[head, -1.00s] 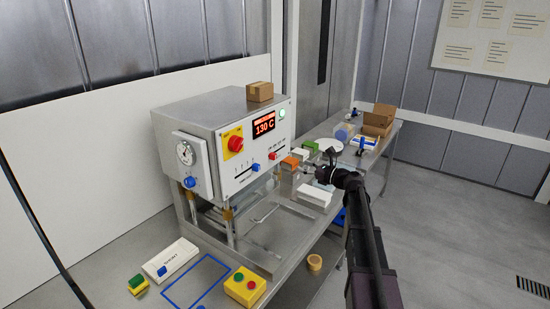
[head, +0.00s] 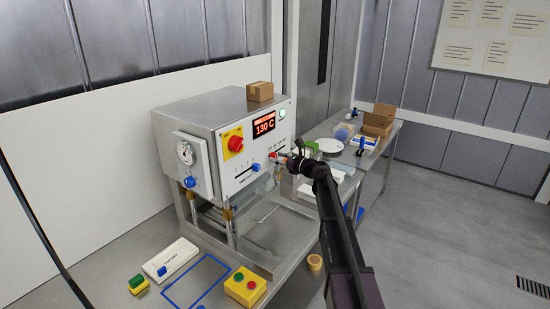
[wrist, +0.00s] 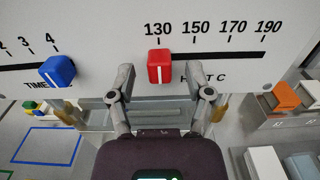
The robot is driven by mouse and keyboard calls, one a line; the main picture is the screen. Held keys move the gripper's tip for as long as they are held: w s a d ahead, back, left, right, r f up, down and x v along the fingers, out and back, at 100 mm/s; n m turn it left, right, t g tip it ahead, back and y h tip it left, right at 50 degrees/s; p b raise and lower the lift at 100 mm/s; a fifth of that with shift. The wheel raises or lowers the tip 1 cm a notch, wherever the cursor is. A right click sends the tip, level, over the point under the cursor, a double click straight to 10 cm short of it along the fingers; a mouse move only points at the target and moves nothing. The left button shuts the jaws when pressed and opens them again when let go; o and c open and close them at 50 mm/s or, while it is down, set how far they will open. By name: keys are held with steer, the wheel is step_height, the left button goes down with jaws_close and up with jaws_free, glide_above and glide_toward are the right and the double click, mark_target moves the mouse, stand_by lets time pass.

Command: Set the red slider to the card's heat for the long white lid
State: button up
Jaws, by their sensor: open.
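The red slider (wrist: 161,67) sits at the 130 end of the heat scale (wrist: 212,28), which is marked 130, 150, 170 and 190. My gripper (wrist: 161,78) is open in the wrist view, its two fingers below and to either side of the red slider, which stands between the tips. I cannot tell if they touch it. In the head view my gripper (head: 284,160) is at the machine's front panel and hides part of the slider area. The display (head: 264,124) reads 130 C. A long white box-like piece (wrist: 265,163) shows at the wrist view's lower right; its identity is unclear.
The blue time slider (wrist: 57,71) is left of the red one, near 4. A red knob (head: 236,144) on yellow is on the panel. An orange block (wrist: 285,95) stands to the right. A yellow button box (head: 245,287) is on the front table. Wall sheets are unreadable.

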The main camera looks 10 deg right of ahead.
mark_target(279, 149)
steer(key=shift+w+a, duration=0.45)
jaws_close()
steer(key=shift+w+d, duration=2.4)
jaws_free()
steer(key=shift+s, duration=0.15)
